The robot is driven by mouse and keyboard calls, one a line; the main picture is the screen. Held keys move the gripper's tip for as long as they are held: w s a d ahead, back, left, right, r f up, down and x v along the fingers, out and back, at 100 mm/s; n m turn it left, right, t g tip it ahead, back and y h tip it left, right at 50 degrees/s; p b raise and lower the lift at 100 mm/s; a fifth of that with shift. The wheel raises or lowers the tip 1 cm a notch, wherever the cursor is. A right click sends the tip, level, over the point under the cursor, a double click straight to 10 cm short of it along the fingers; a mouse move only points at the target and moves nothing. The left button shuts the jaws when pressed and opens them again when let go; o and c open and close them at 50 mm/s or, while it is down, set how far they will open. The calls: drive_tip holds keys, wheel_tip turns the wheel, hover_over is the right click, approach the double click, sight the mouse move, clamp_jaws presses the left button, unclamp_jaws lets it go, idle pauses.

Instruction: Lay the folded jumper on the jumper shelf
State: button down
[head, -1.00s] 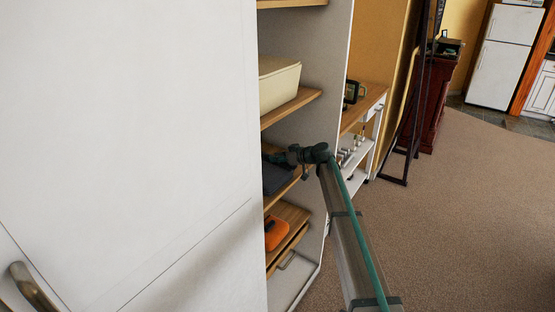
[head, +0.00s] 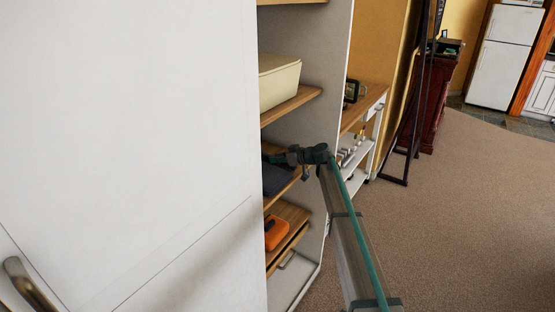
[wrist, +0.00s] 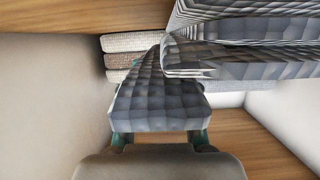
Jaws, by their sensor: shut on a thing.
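The folded jumper is dark grey with a quilted look. In the wrist view the jumper (wrist: 155,95) lies between the fingers of my gripper (wrist: 160,138), which is shut on it. In the head view the jumper (head: 278,178) shows as a dark shape inside the open cabinet, at the wooden shelf (head: 285,194) below the cream box. My gripper (head: 278,158) reaches in from the right and is partly hidden by the white door. Whether the jumper touches the shelf I cannot tell.
A second grey folded piece (wrist: 240,45) fills the upper right of the wrist view. Folded textiles (wrist: 124,60) are stacked behind. The cream box (head: 278,82) stands above, and an orange item (head: 276,233) lies below. The white door (head: 130,130) blocks the left.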

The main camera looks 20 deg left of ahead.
drive_tip(key=shift+f, duration=0.2)
drive_tip(key=c, duration=0.8)
unclamp_jaws()
